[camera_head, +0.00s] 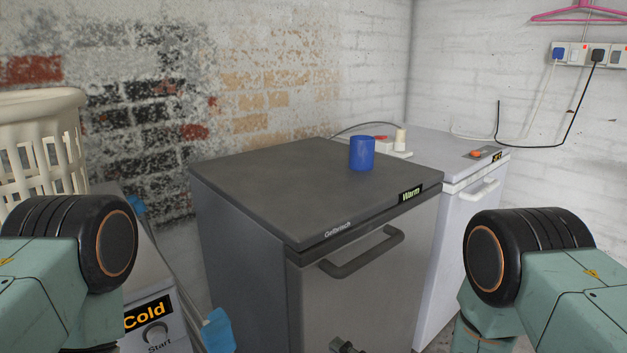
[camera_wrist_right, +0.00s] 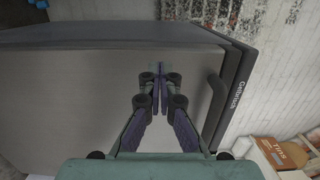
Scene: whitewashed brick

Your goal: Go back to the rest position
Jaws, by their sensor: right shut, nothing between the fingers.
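My right gripper (camera_wrist_right: 160,72) is shut and empty in the right wrist view, in front of the dark grey fridge's door (camera_wrist_right: 75,100), to one side of its handle (camera_wrist_right: 217,100). A small dark part of this gripper (camera_head: 346,347) shows at the bottom edge of the head view, before the same fridge (camera_head: 345,310). Whether it touches the door I cannot tell. My arm links show at both lower sides of the head view. My left gripper is out of view.
A blue cup (camera_head: 362,154) stands on the grey fridge, labelled Warm. A white appliance (camera_head: 455,200) stands right of it. A machine labelled Cold (camera_head: 160,325) and a white basket (camera_head: 45,135) are at left. In the wrist view, a box (camera_wrist_right: 290,152) lies lower right.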

